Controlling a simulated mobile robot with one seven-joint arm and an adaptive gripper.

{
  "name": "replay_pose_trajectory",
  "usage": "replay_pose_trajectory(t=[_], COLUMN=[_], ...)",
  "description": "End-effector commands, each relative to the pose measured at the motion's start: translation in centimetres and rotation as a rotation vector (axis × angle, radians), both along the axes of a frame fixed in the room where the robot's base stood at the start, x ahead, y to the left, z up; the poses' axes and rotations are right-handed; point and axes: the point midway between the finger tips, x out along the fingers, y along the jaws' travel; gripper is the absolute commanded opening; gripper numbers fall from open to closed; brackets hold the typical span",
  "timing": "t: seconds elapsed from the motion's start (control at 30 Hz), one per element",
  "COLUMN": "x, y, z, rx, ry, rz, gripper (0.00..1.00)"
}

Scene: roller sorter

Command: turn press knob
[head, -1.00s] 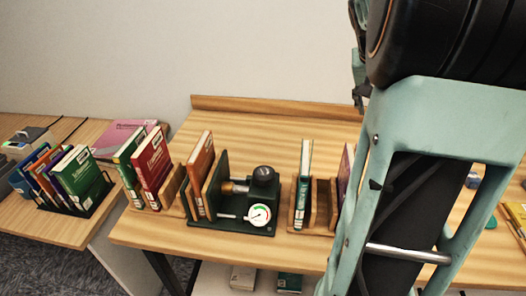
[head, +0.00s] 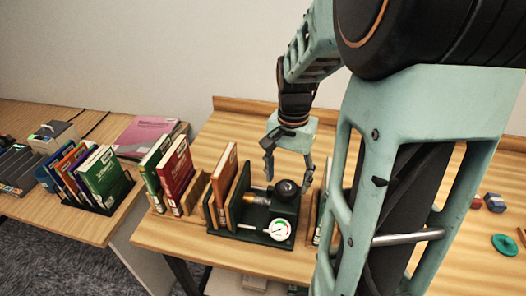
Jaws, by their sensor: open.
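The press (head: 233,236) is a dark green frame on the wooden table, with an orange book (head: 224,172) upright between its plates. Its black round knob (head: 287,189) sits on top at the back right, above a white dial gauge (head: 279,230). My gripper (head: 289,178) points down at the knob, its two fingers spread apart. One finger shows left of and behind the knob, the other to its right. The gripper is open and empty. Whether a finger touches the knob I cannot tell.
A wooden rack with red (head: 176,170) and green books stands left of the press. Another green book (head: 323,205) stands close on the right, partly hidden by my arm. A side table at left holds a black rack of books (head: 102,178) and a pink book (head: 146,136).

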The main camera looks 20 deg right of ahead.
Motion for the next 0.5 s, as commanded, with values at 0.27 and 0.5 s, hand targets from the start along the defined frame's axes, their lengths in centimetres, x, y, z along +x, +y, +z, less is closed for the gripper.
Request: replay_pose_trajectory(t=[0.27, 0.5], x=[0.0, 0.0], y=[0.0, 0.0], z=[-2.2, -2.3], rx=[0.0, -0.001], ry=[0.0, -0.001], rz=[0.0, 0.001], gripper=[0.58, 0.58])
